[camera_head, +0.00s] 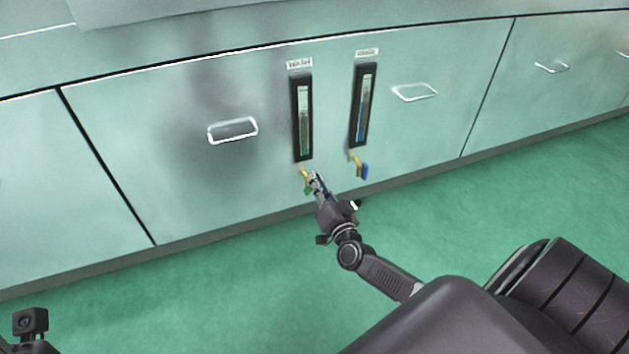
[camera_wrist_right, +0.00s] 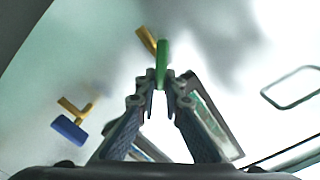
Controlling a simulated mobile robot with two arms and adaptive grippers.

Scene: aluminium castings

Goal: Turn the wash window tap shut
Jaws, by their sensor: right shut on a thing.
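The wash window (camera_head: 303,118), a dark-framed upright gauge with greenish liquid, is set in the cabinet front under a WASH label (camera_head: 299,64). Its tap has a yellow body (camera_head: 303,172) and a green handle (camera_head: 308,189) just below the window. My right gripper (camera_head: 316,179) is at this tap, partly covering the handle. In the right wrist view, the fingertips (camera_wrist_right: 160,82) are shut on the lower end of the green handle (camera_wrist_right: 162,60), by the yellow tap body (camera_wrist_right: 147,39). My left gripper is not in view; only a dark part of mine shows bottom left.
A second window (camera_head: 362,105) with blue liquid stands to the right. Its yellow tap with a blue handle (camera_head: 363,170) is close beside my right gripper. Drawer handles (camera_head: 233,130) (camera_head: 414,92) stick out on both sides. The green floor (camera_head: 200,300) is clear.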

